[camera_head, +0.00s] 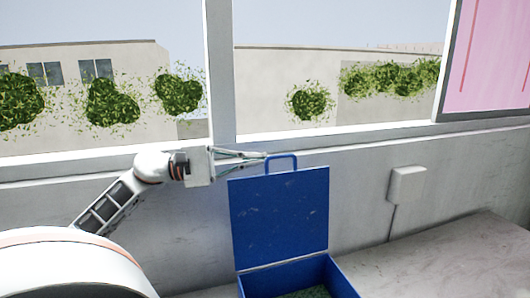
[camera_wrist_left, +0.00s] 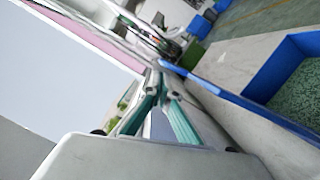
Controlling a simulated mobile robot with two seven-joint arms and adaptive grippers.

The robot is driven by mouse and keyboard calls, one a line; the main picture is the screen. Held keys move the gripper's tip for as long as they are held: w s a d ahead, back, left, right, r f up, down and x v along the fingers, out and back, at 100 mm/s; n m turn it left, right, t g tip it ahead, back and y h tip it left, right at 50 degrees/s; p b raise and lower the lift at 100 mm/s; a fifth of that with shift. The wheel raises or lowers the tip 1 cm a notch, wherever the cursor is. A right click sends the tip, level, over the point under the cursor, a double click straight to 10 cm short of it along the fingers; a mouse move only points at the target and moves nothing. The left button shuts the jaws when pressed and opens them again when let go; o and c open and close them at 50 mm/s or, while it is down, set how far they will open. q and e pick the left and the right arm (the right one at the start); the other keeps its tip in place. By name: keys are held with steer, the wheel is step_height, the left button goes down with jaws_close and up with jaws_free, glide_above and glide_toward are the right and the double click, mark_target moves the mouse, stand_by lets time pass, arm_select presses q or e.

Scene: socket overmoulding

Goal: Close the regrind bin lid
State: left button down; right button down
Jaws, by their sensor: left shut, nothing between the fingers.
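The blue regrind bin (camera_head: 338,280) stands on the counter at the bottom of the head view, with green granules inside. Its blue lid (camera_head: 280,218) stands upright, open, with a loop handle (camera_head: 281,158) on its top edge. My left gripper (camera_head: 264,157) is shut, its fingertips at the left side of the handle; whether they touch it I cannot tell. In the left wrist view the shut fingers (camera_wrist_left: 157,68) point toward a blue edge, and the bin (camera_wrist_left: 265,70) with its granules lies at the right. My right gripper is in neither view.
A wall with a window frame (camera_head: 221,80) rises behind the lid. A white wall box (camera_head: 407,185) with a cable is right of the lid. The grey counter (camera_head: 440,262) is clear right of the bin.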

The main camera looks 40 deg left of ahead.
arm_select(q)
steer(key=shift+p+x, duration=0.4)
steer(key=shift+x, duration=0.95)
